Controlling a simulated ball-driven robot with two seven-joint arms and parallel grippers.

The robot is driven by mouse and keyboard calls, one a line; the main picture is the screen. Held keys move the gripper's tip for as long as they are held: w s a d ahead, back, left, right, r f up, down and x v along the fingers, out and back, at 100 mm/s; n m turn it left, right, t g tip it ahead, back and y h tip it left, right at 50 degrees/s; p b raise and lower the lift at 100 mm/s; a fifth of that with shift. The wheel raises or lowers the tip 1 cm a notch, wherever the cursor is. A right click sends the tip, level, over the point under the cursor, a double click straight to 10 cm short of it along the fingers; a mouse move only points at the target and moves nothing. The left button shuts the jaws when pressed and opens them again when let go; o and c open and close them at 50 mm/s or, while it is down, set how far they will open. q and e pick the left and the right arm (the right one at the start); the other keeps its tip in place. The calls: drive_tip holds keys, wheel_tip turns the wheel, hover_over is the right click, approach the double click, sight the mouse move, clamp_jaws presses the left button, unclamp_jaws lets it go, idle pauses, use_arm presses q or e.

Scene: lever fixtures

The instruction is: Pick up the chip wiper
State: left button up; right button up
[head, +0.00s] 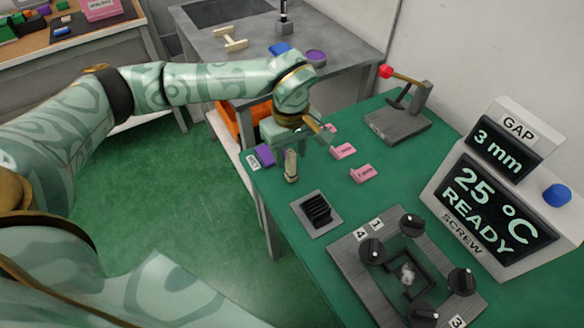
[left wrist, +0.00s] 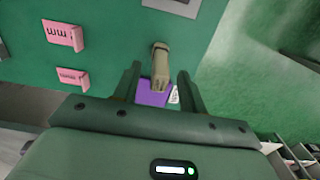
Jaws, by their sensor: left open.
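A tan upright piece (head: 290,167), which I take for the chip wiper, stands near the left edge of the green table. In the left wrist view it (left wrist: 160,66) shows between the two fingertips, with room on both sides. My left gripper (head: 296,143) is open, pointing down just above or around its top; the exact height is hard to tell. A purple block with a white label (head: 265,155) lies beside the tan piece; it also shows in the left wrist view (left wrist: 151,94). My right gripper is not in view.
Pink blocks (head: 343,151) (head: 362,174) lie to the right. A black finned part (head: 318,209) sits on a grey plate in front. A dark knobbed fixture (head: 345,258), a red-tipped lever fixture (head: 398,122) and a display (head: 500,190) stand farther right. A grey table (head: 345,75) is behind.

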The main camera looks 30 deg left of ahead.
use_arm(q)
drive_tip(key=shift+f, duration=0.1)
clamp_jaws()
drive_tip(key=shift+r, duration=0.3)
wheel_tip(320, 180, up, 3)
drive_tip(key=shift+w+p, duration=0.1)
drive_tip(key=shift+p, duration=0.7)
drive_tip(key=s+d+r+p, duration=0.3)
drive_tip(key=s+r, duration=0.6)
drive_tip(key=s, duration=0.5)
drive_tip(key=shift+r, duration=0.2)
drive_tip(key=shift+w, duration=0.1)
